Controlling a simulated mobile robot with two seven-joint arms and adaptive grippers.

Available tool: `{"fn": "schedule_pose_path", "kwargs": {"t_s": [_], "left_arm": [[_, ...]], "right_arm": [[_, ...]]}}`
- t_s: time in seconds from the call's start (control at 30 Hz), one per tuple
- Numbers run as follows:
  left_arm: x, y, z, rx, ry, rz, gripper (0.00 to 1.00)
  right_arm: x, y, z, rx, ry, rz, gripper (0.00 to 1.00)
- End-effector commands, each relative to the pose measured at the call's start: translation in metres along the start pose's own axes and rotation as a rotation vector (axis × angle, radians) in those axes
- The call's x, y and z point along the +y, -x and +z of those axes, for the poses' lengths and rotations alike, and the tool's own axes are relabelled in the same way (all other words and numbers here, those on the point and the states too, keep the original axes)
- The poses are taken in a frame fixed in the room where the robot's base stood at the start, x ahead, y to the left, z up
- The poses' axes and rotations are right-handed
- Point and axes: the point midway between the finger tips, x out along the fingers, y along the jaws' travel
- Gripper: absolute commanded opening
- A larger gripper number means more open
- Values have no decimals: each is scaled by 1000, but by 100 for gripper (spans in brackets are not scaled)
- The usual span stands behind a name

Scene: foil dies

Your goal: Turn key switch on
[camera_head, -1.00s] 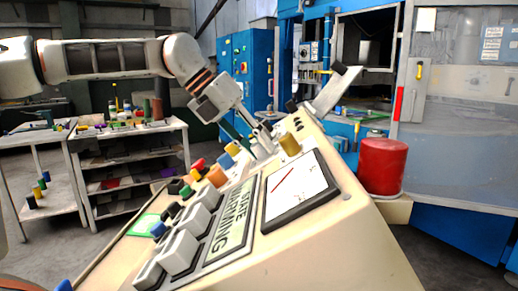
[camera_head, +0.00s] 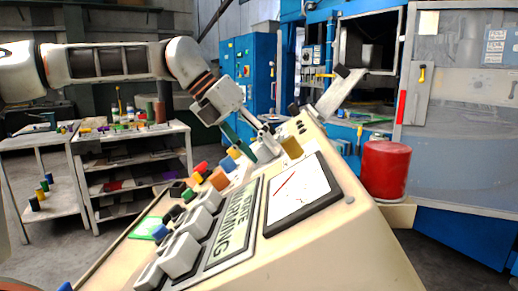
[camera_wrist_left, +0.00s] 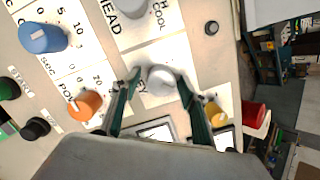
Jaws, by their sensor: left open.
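The key switch (camera_wrist_left: 160,80) is a pale grey round knob on the beige control panel, beside a partly covered label ending in "EY" in the left wrist view. My left gripper (camera_wrist_left: 158,77) is open, with one dark green finger on each side of the knob. I cannot tell whether either finger touches it. In the head view my left gripper (camera_head: 262,152) reaches down to the upper part of the sloping console (camera_head: 330,240). There the fingers make the knob hard to pick out. My right gripper is not in view.
Around the gripper are an orange knob (camera_wrist_left: 84,105), a blue knob (camera_wrist_left: 43,38) and a yellow knob (camera_wrist_left: 215,114). A red cylinder (camera_head: 385,170) stands right of the console. Shelves (camera_head: 140,165) with small items stand at the left.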

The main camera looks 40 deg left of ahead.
Motion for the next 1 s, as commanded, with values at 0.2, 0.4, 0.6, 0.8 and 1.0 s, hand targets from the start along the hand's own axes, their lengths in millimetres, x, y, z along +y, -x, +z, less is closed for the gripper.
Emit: {"fn": "schedule_pose_path", "kwargs": {"t_s": [0.2, 0.4, 0.6, 0.8, 1.0], "left_arm": [[0, 18, 1, -4, 0, 0, 43], [0, 58, 2, -6, 0, 0, 43], [0, 95, 1, -4, 1, 0, 43], [0, 116, 0, -2, 0, 0, 43], [0, 120, 0, 0, 0, 0, 43]], "right_arm": [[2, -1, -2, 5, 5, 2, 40], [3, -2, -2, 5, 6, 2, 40], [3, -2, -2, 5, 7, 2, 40], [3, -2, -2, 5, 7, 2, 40], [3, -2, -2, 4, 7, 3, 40]]}}
